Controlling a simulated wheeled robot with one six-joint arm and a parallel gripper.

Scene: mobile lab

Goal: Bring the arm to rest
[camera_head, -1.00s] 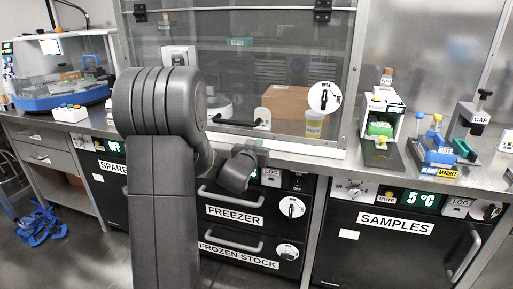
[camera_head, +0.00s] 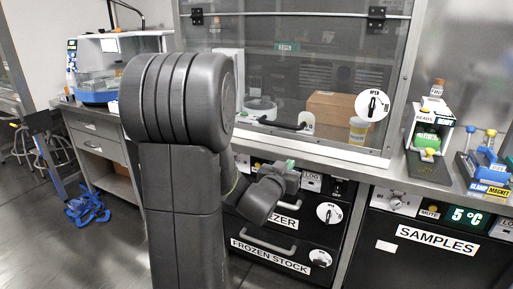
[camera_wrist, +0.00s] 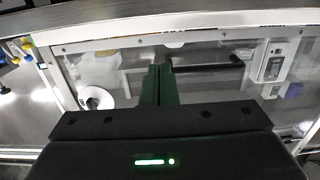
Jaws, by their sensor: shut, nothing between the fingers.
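My arm stands in the middle of the head view, its large dark grey joint raised in front of the bench. Its forearm runs behind the upper link, and the wrist shows low in front of the freezer. My gripper (camera_wrist: 158,88) is shut and empty in the wrist view, its two dark green fingers together. In the head view the gripper (camera_head: 291,165) is small, at the bench front edge by the freezer (camera_head: 290,222). I cannot tell there whether it touches anything.
A glass-fronted cabinet (camera_head: 330,60) with a handle and a round dial (camera_head: 372,105) stands behind the arm. A bead holder (camera_head: 427,140) and blue magnet stand (camera_head: 488,170) are on the bench at right.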

